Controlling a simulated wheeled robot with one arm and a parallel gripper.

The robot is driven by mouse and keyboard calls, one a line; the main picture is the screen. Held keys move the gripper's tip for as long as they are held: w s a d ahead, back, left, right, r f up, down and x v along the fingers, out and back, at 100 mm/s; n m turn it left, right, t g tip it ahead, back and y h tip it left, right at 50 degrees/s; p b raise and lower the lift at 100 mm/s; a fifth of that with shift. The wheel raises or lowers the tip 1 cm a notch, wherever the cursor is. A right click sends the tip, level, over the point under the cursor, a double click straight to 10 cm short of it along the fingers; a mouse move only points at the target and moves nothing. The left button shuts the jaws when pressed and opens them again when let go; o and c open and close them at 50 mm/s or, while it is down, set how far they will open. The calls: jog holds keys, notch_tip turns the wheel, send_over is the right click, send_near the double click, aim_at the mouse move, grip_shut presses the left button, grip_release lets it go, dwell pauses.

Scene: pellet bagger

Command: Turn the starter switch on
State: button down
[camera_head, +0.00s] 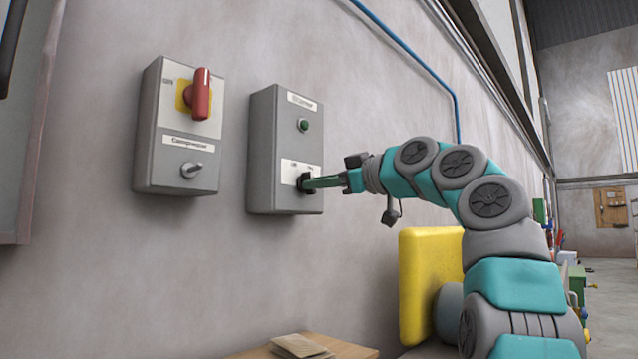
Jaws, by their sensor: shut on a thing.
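The grey starter box (264,151) is fixed to the wall, with a "Starter" label at its top and a round green lamp or button (303,125) below it. Its black switch knob (304,183) sits on a white plate in the lower part, marked on both sides. My gripper (308,183) reaches in from the right and is shut on the knob. The fingers cover part of the knob, so I cannot tell which mark it points to.
A blue pipe (420,62) runs along the wall. A wooden surface (345,348) with brown paper (300,346) lies below. A yellow block (428,275) stands beside my arm.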

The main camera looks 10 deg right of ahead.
jog(key=shift+m, duration=0.5)
jog(key=shift+m+p, duration=2.5)
jog(key=shift+m, duration=2.1)
jog(key=c, duration=0.9)
grip_release()
jog(key=shift+o, duration=0.2)
